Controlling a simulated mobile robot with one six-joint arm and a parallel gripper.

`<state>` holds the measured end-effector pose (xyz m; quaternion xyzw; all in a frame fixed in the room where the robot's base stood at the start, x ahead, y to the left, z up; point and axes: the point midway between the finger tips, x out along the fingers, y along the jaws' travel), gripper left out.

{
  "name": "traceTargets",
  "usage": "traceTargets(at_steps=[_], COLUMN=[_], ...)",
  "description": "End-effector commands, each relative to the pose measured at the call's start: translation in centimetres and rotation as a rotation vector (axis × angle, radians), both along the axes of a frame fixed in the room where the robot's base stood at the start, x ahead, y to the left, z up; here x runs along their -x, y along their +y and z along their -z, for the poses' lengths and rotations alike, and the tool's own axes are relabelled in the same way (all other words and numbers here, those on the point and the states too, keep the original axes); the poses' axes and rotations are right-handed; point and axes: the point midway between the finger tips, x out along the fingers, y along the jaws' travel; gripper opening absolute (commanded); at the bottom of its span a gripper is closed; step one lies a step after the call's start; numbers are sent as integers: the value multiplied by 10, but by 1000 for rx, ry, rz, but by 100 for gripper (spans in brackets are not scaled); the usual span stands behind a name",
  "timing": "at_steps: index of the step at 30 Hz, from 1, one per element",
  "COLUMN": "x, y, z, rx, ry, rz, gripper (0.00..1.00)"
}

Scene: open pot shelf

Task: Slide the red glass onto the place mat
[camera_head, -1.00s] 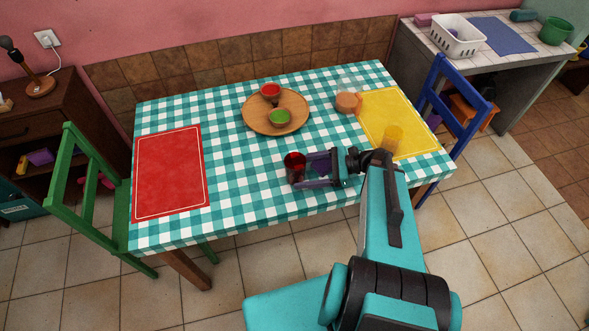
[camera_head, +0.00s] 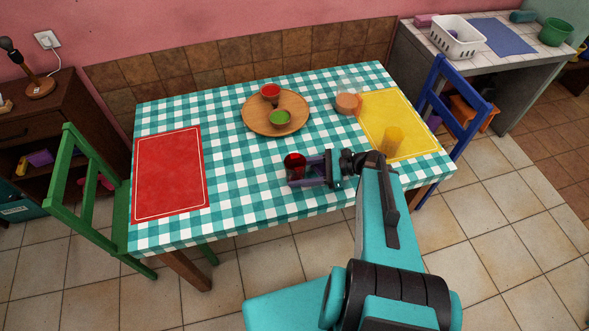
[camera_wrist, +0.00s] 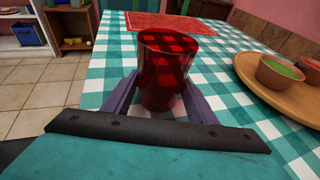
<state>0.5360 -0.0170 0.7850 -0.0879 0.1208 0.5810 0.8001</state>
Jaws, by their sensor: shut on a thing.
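The red glass (camera_head: 294,161) stands upright on the checked tablecloth, near the front edge of the table. It fills the middle of the wrist view (camera_wrist: 166,68). My gripper (camera_head: 296,181) is shut on the red glass, with one purple finger on each side of it in the wrist view (camera_wrist: 153,92). The red place mat (camera_head: 168,172) lies flat at the left end of the table, with bare cloth between it and the glass. A yellow place mat (camera_head: 412,140) lies at the right end.
A yellow glass (camera_head: 393,139) stands on the yellow mat. A clear glass with orange-brown contents (camera_head: 347,103) is beside that mat. A green chair (camera_head: 85,190) stands at the left end.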

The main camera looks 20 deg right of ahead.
Motion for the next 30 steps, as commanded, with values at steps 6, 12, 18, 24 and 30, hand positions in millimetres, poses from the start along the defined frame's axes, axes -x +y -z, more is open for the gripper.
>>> traceTargets(at_steps=[6,12,18,24,30], x=[0,-1,-1,-2,-2], y=[5,14,24,33,42], z=[0,0,0,0,0], rx=[0,0,0,0,0], ry=[0,1,1,1,0], rz=[-1,-2,-2,-2,-1], gripper=[40,40,40,40,40])
